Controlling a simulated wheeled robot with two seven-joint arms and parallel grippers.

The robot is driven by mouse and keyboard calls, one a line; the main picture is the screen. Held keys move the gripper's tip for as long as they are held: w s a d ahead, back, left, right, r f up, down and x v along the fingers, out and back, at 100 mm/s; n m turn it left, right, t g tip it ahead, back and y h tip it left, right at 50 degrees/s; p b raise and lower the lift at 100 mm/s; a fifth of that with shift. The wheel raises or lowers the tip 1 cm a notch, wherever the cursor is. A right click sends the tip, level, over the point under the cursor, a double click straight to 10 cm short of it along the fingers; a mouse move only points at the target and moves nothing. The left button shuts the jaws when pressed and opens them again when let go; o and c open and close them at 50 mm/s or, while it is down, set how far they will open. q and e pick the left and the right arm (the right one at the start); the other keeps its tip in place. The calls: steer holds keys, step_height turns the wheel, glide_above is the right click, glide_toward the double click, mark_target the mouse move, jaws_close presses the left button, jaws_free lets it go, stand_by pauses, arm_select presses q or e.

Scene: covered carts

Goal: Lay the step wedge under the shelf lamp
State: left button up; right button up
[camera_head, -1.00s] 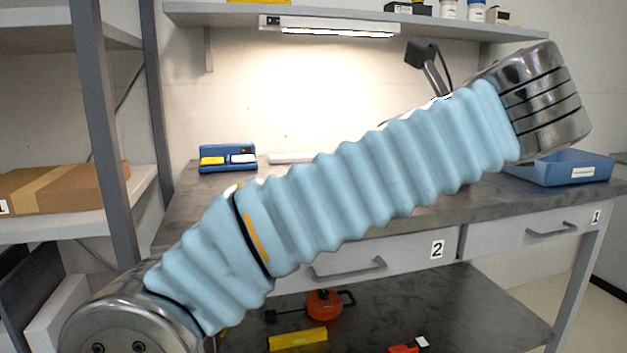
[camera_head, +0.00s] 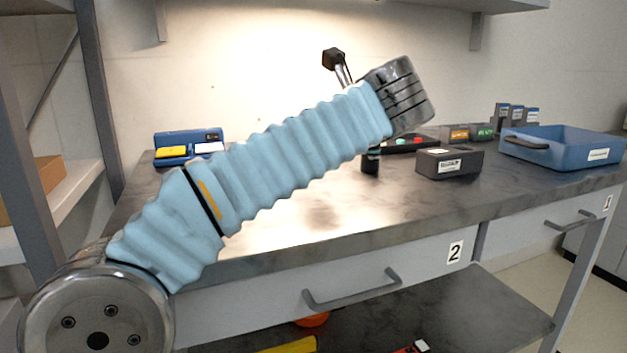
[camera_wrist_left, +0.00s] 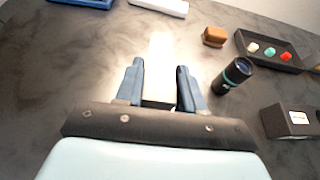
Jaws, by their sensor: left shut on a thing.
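In the left wrist view my left gripper (camera_wrist_left: 160,88) has its two blue fingers closed on a pale, nearly washed-out strip, which looks like the step wedge (camera_wrist_left: 160,65). The strip points away from me, over the grey bench top; I cannot tell whether it touches the bench. In the head view my blue-sleeved left arm crosses the picture and hides this gripper and the strip. The shelf lamp itself is out of view; its glow falls on the wall and on the bench top (camera_head: 290,218). My right gripper is not in view.
A black cylinder with a teal band (camera_wrist_left: 233,76) stands close right of the fingers. Beyond are a brown block (camera_wrist_left: 214,37), a dark tray with coloured pieces (camera_wrist_left: 249,58) and a dark labelled box (camera_head: 449,162). A blue bin (camera_head: 560,152) stands right, a blue case (camera_head: 188,137) left.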

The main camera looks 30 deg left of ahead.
arm_select(q)
steer(key=a+f, duration=0.1)
steer(key=w+f, duration=0.1)
steer(key=shift+w+a+f, duration=0.2)
steer(key=shift+a+f, duration=0.15)
steer(key=shift+f, duration=0.05)
steer(key=f, duration=0.1)
steer(key=f+b, duration=0.1)
steer(key=w+a+f+b, duration=0.1)
steer(key=f, duration=0.1)
steer(key=shift+a, duration=0.1)
steer(key=shift+f, duration=0.4)
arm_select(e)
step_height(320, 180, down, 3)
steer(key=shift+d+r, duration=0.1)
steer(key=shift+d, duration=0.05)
arm_select(q)
steer(key=o, duration=1.2)
steer(key=shift+f, duration=0.1)
steer(key=shift+c, duration=0.2)
